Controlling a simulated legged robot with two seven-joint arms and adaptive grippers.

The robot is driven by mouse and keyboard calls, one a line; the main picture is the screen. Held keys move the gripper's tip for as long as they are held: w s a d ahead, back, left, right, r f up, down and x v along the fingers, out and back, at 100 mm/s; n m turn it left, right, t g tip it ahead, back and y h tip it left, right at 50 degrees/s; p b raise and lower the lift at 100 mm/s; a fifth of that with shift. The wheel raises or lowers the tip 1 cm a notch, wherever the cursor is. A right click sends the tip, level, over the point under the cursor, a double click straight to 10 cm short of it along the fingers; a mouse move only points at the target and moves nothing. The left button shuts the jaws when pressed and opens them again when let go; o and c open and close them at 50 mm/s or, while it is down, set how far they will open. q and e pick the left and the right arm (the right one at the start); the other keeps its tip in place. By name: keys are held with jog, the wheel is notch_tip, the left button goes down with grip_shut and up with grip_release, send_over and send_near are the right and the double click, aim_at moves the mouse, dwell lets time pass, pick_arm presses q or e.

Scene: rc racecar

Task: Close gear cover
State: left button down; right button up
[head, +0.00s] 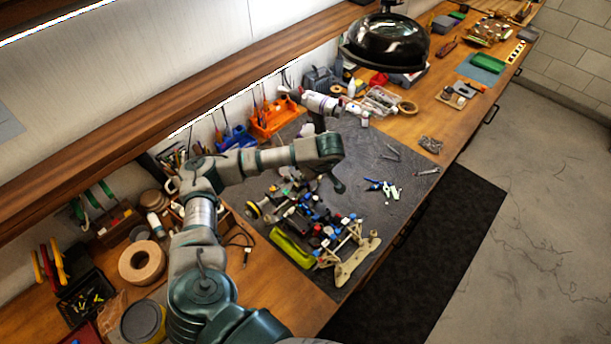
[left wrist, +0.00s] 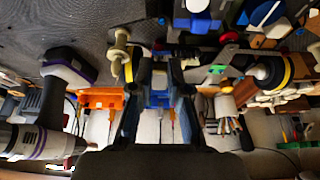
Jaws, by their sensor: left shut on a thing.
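The partly stripped racecar (head: 312,228) lies on the dark mat, with small red, blue and black parts, a yellow wheel at its left and a beige frame at its front. My left gripper (head: 338,186) points down at the back of the car. In the left wrist view my left fingers (left wrist: 162,66) are shut on a small dark part of the car, which they mostly hide. I cannot make out the gear cover by itself or whether it is open. My right gripper is in neither view.
A drill (head: 320,103) stands behind the arm; it shows large at the left in the left wrist view (left wrist: 40,130). Pliers (head: 382,187) lie right of the car on the mat (head: 420,205). An orange tool bin (head: 272,120) stands by the wall.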

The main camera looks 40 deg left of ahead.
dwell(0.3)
pick_arm(q)
jog(key=c, duration=1.1)
grip_release()
jog(key=shift+d, duration=0.1)
jog(key=v, duration=1.1)
jog(key=shift+d+r, duration=0.1)
jog(key=shift+r, duration=0.3)
